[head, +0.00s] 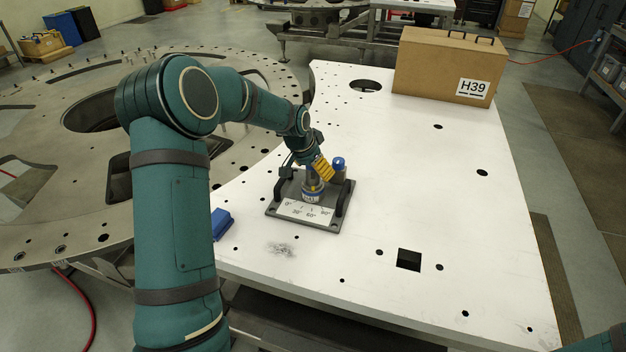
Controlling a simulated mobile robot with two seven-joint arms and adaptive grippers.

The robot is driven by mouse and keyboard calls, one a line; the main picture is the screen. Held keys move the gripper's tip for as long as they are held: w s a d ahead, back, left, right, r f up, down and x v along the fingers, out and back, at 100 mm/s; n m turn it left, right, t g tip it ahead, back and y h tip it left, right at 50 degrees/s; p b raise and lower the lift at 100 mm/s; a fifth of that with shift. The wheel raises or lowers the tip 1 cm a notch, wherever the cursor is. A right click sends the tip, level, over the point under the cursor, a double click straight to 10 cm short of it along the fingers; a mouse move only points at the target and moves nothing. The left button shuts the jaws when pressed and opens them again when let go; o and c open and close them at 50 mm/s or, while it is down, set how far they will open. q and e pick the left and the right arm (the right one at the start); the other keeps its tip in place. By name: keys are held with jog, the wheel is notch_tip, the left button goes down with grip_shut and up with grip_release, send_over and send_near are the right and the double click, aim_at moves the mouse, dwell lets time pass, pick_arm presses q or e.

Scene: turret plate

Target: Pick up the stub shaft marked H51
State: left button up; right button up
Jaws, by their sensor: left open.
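The stub shaft (311,196) stands in a dark grey fixture (333,221) on the white plate. It is a short metal cylinder with a small label, too small to read surely. My left gripper (315,181) reaches down over its top from the upper left. Its yellow-marked fingers are open around or just beside the shaft's upper part; I cannot tell whether they touch it. The gripper hides part of the shaft's top. My right gripper is out of view.
The fixture has two dark upright handles, a blue knob (338,163) and an angle scale in front. A blue block (221,223) lies at the plate's left edge. A cardboard box marked H39 (430,65) stands at the back. The plate's right side is clear apart from holes.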

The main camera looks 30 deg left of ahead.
pick_arm(q)
jog(key=shift+w+f, duration=0.2)
jog(key=shift+f, duration=0.25)
grip_shut()
jog(key=shift+r, duration=0.1)
jog(key=shift+r, duration=0.1)
